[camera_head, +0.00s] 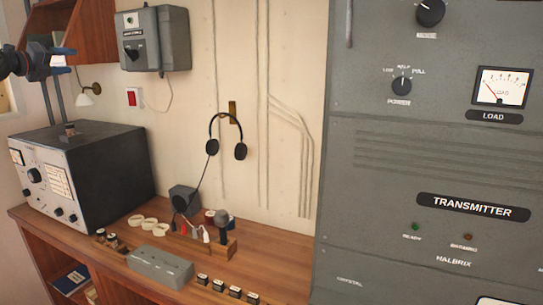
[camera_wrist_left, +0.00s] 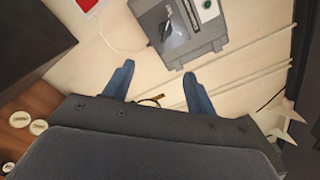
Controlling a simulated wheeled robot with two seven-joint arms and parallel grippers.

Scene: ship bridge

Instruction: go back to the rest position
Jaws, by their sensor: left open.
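My left gripper (camera_head: 68,60) is at the upper left of the head view, raised well above the wooden desk and in front of the wall. In the left wrist view its two blue fingers (camera_wrist_left: 158,72) stand wide apart with nothing between them. Beyond them are the pale wall and a grey switch box. My right gripper is in neither view.
A radio set (camera_head: 110,165) stands on the desk (camera_head: 80,232) below my left gripper. The grey switch box (camera_head: 165,40) and headphones (camera_head: 226,135) are on the wall. A wooden shelf (camera_head: 85,30) is near the gripper. A transmitter cabinet (camera_head: 420,150) fills the right.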

